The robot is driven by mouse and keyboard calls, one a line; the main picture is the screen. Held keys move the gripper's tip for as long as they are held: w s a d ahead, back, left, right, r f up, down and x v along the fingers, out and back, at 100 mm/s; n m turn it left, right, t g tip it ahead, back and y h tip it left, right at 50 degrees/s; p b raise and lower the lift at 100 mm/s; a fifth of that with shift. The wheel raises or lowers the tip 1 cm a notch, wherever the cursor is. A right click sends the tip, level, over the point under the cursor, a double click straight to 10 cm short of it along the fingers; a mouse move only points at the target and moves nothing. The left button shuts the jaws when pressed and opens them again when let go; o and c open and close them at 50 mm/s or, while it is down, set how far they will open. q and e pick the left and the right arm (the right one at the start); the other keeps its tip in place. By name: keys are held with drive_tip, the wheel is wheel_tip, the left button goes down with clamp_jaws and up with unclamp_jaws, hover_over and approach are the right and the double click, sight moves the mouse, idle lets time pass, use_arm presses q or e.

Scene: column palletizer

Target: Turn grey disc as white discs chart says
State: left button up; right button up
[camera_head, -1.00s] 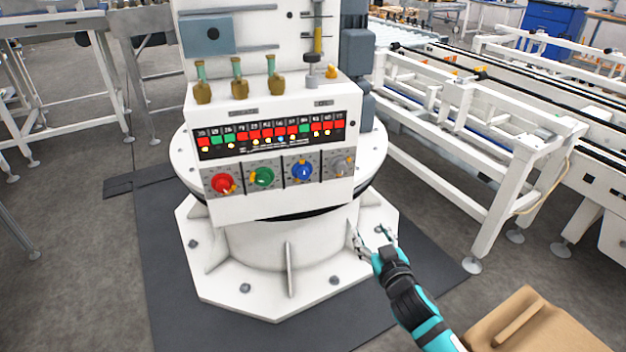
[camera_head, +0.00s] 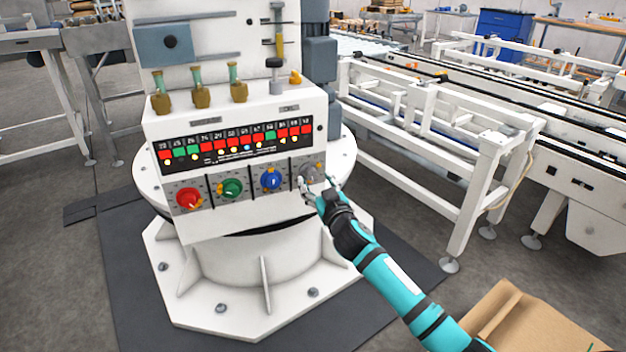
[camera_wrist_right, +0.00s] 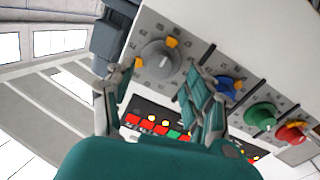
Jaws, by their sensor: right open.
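The grey disc (camera_head: 311,172) is the rightmost of a row of round knobs on the white machine's front panel. In the right wrist view the grey disc (camera_wrist_right: 160,62) shows a pale pointer line and orange marks at its rim. My right gripper (camera_head: 318,186) is open just in front of the grey disc; in the wrist view its fingers (camera_wrist_right: 158,90) are spread with the disc beyond and between them, no contact clear. The chart of red and green cells with numbers (camera_head: 237,141) is above the knobs. I cannot make out white discs for certain. My left gripper is not in view.
Blue (camera_head: 270,180), green (camera_head: 230,188) and red (camera_head: 188,199) knobs sit left of the grey one. Several small bottle-shaped handles (camera_head: 200,88) stand on the ledge above. A cardboard box (camera_head: 535,325) is at lower right. White conveyor frames (camera_head: 440,130) stand to the right.

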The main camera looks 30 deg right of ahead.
sight(312, 176)
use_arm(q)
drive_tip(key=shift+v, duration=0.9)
use_arm(e)
drive_tip(key=shift+w+d, duration=0.2)
drive_tip(key=shift+w, duration=1.35)
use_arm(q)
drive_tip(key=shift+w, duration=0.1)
use_arm(e)
clamp_jaws()
